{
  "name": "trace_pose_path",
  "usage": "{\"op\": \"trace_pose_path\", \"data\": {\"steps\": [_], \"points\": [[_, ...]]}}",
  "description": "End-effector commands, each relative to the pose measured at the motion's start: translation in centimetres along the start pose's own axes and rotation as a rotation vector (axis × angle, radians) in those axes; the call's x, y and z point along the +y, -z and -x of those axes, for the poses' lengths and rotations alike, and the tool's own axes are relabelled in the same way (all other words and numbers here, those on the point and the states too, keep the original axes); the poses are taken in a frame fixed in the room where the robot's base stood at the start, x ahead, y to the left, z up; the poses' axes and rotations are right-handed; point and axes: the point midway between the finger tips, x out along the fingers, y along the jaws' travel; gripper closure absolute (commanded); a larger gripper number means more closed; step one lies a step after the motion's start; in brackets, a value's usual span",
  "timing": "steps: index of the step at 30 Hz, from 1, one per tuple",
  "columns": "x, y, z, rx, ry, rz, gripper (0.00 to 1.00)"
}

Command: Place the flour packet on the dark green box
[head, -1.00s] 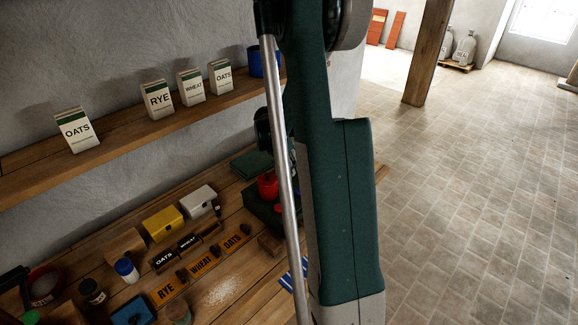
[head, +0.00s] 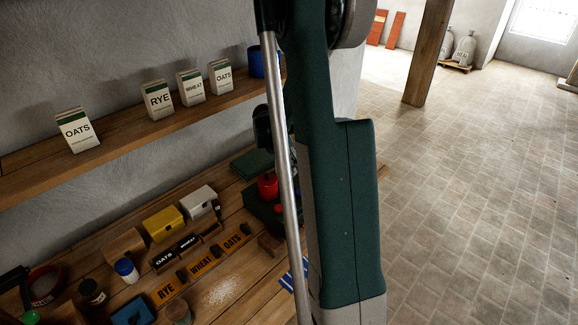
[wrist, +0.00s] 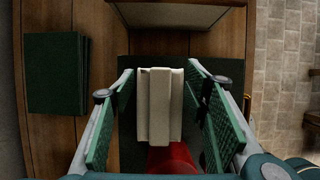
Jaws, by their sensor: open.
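A pale, off-white flour packet (wrist: 160,105) is seen from above in the wrist view, between the two green finger pads of my gripper (wrist: 160,120). The gripper is open, with a gap on each side of the packet. The dark green box (wrist: 215,70) lies under the packet, which appears to stand on it; its underside is hidden. In the head view the box (head: 262,208) is partly hidden behind my arm, and neither the packet nor the fingertips can be made out there.
A red can (head: 267,186) is on the box, close to the packet. A dark green flat stack (wrist: 56,75) lies to the left in the wrist view. Several packets stand on the wall shelf (head: 110,138). Label blocks, a yellow box (head: 163,223) and jars crowd the bench.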

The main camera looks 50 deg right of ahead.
Motion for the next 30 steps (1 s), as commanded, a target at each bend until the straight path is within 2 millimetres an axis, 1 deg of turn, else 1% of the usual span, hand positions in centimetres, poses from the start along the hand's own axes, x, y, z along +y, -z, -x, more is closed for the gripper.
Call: {"op": "trace_pose_path", "data": {"steps": [21, 27, 30], "points": [[0.0, 0.0, 8.7, 0.000, 0.000, 0.000, 0.54], [0.0, 0.0, 10.2, 0.000, 0.000, 0.000, 0.54], [0.0, 0.0, 10.5, 0.000, 0.000, 0.000, 0.54]]}}
